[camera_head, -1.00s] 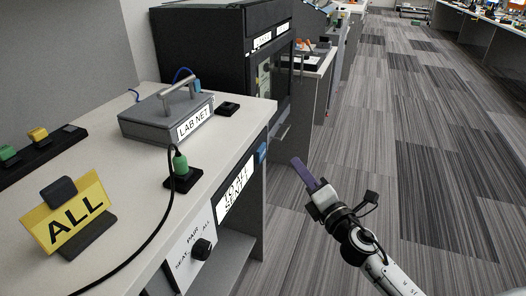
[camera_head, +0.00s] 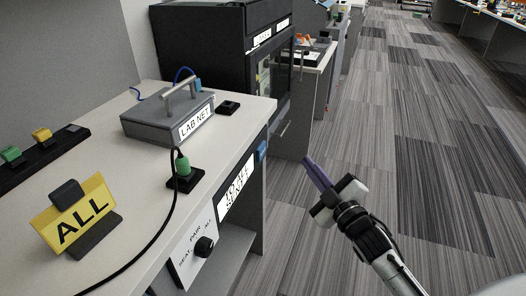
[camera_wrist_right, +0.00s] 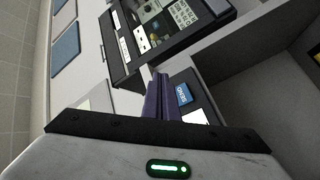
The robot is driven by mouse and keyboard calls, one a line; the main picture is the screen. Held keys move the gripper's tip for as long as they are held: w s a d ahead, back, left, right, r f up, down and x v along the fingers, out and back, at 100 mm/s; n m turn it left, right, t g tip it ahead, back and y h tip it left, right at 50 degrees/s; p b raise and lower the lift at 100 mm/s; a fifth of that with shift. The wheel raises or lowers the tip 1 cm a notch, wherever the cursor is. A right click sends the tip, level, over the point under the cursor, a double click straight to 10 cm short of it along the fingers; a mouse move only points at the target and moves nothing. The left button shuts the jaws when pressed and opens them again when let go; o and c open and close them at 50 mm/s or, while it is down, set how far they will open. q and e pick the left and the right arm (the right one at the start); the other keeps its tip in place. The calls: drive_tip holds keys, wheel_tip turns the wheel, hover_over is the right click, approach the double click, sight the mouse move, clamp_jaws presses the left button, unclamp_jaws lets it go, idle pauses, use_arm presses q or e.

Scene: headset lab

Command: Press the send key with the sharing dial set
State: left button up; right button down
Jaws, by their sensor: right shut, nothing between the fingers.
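The blue send key (camera_head: 262,151) is on the front face of the bench, near its far corner. It also shows in the right wrist view, lettered SEND (camera_wrist_right: 184,94), close beside my fingers. The sharing dial (camera_head: 204,246) is a black knob on a white panel marked SEAT, PAIR and ALL; I cannot tell exactly where it points. A white display (camera_head: 237,187) between them seems to read TO ALL SENT. My right gripper (camera_head: 311,165), with purple fingers, is shut and empty, right of the key and apart from it. My left gripper is not in view.
On the bench stand a yellow ALL sign (camera_head: 75,217), a grey LAB NET box (camera_head: 160,122), a green plug in a black socket (camera_head: 183,168) and a black strip with coloured keys (camera_head: 42,153). A black cabinet (camera_head: 212,45) stands behind. The carpet at right is clear.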

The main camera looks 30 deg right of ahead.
sight(262, 151)
use_arm(q)
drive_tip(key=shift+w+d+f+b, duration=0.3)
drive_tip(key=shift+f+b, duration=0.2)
drive_tip(key=shift+b, duration=0.6)
use_arm(e)
drive_tip(key=w+a, duration=0.5)
drive_tip(key=w, duration=0.1)
drive_tip(key=shift+w+a, duration=0.35)
drive_tip(key=shift+a, duration=0.05)
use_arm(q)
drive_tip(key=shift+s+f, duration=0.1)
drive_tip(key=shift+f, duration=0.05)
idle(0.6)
use_arm(e)
drive_tip(key=shift+w+a, duration=0.25)
drive_tip(key=shift+w, duration=0.05)
